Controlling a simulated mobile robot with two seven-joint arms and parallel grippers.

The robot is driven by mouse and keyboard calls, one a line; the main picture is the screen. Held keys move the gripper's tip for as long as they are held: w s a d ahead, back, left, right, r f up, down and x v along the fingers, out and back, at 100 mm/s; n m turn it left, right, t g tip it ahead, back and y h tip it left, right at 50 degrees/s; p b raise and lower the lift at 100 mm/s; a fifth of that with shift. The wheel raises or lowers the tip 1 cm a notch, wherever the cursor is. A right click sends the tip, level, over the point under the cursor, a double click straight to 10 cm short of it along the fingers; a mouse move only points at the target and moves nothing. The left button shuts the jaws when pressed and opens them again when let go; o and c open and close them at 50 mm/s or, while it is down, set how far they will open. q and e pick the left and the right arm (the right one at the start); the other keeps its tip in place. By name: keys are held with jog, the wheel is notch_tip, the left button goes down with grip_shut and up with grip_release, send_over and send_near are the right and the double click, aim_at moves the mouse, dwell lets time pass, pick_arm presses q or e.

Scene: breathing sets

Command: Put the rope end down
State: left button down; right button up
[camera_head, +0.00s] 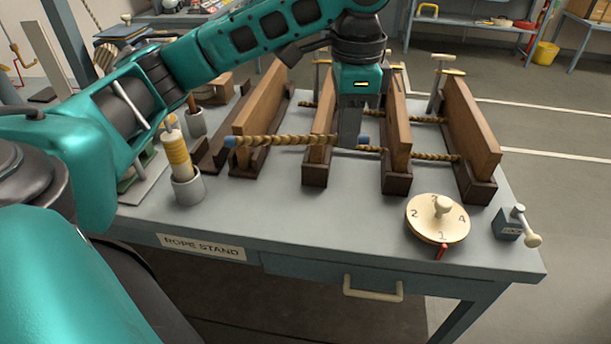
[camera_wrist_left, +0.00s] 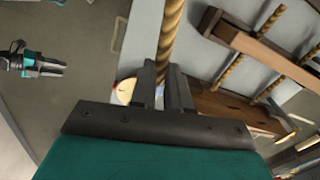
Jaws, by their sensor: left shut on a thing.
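A twisted tan rope (camera_head: 290,140) with blue ends crosses the front of two wooden boards on the stand in the head view. My left gripper (camera_head: 349,140) points down and is shut on the rope close to its right blue end (camera_head: 364,140). The other blue end (camera_head: 230,141) is at the leftmost board. In the left wrist view the rope (camera_wrist_left: 170,35) runs up from between the fingers (camera_wrist_left: 166,85). Whether the rope touches the boards is not clear. My right gripper (camera_wrist_left: 45,67) shows small at the left of the wrist view, away from the rope; its jaw state is unclear.
Upright wooden boards (camera_head: 470,125) stand on the grey table (camera_head: 330,220), with other rope lengths (camera_head: 435,157) between them. A numbered dial (camera_head: 438,218) and a small lever box (camera_head: 510,223) are at front right. The front middle is clear.

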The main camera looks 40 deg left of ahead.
aim_at(331, 216)
pick_arm(q)
jog(key=shift+s+a+r+m, duration=0.15)
jog(key=shift+a+r+m, duration=0.15)
jog(key=shift+r+m, duration=0.2)
jog(key=shift+s+a+r+m, duration=0.1)
jog(key=shift+a+r+m, duration=0.25)
jog(key=shift+r, duration=0.25)
jog(key=shift+m, duration=0.25)
notch_tip(331, 216, down, 20)
jog(key=shift+r, duration=0.15)
jog(key=c, duration=1.1)
grip_release()
notch_tip(331, 216, up, 12)
